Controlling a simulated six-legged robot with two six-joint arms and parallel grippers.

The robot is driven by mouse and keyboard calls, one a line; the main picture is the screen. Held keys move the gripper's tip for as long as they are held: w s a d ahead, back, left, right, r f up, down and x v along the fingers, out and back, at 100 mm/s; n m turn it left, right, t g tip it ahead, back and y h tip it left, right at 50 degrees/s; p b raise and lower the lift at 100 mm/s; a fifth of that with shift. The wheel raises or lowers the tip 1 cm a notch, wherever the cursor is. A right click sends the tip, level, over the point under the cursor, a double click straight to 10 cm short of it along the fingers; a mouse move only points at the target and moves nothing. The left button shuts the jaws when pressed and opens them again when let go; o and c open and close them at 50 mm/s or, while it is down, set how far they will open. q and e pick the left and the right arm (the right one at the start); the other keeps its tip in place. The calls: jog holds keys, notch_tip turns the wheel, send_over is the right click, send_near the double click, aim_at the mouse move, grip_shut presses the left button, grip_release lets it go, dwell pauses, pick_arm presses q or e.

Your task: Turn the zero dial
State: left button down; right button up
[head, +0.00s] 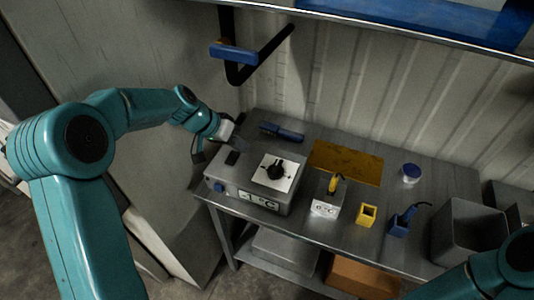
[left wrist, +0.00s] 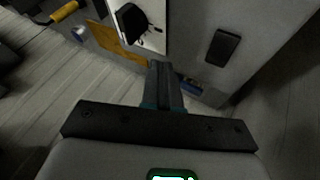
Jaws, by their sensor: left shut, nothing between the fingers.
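The zero dial, a black knob (head: 276,171), sits on a white plate (head: 290,185) on top of a grey box (head: 230,180) whose front display reads "-1°C". My left gripper (head: 241,144) is shut and empty above the box's back left part, apart from the dial. Its closed fingers (left wrist: 163,75) show in the left wrist view. Part of my right arm shows at the lower right; its gripper is out of view.
A black switch-like block (head: 232,157) sits left of the dial. A blue-handled tool (head: 282,132) lies behind the box.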

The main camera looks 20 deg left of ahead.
aim_at(276, 170)
pick_arm(q)
jog(key=p+x, duration=0.1)
jog(key=x, duration=0.4)
jog(key=shift+w+d+f, duration=0.1)
jog(key=shift+w+f, duration=0.05)
jog(key=shift+f, duration=0.25)
jog(key=d+p, duration=0.1)
jog(key=d, duration=0.2)
jog(key=shift+d+r, duration=0.2)
jog(key=shift+d, duration=0.05)
jog(key=shift+d+p, duration=0.15)
jog(key=shift+p, duration=0.15)
jog(key=shift+f, duration=0.15)
jog(key=shift+d+f+b, duration=0.1)
jog(key=shift+b, duration=0.25)
jog(key=shift+d+m, duration=0.1)
jog(key=shift+m, duration=0.2)
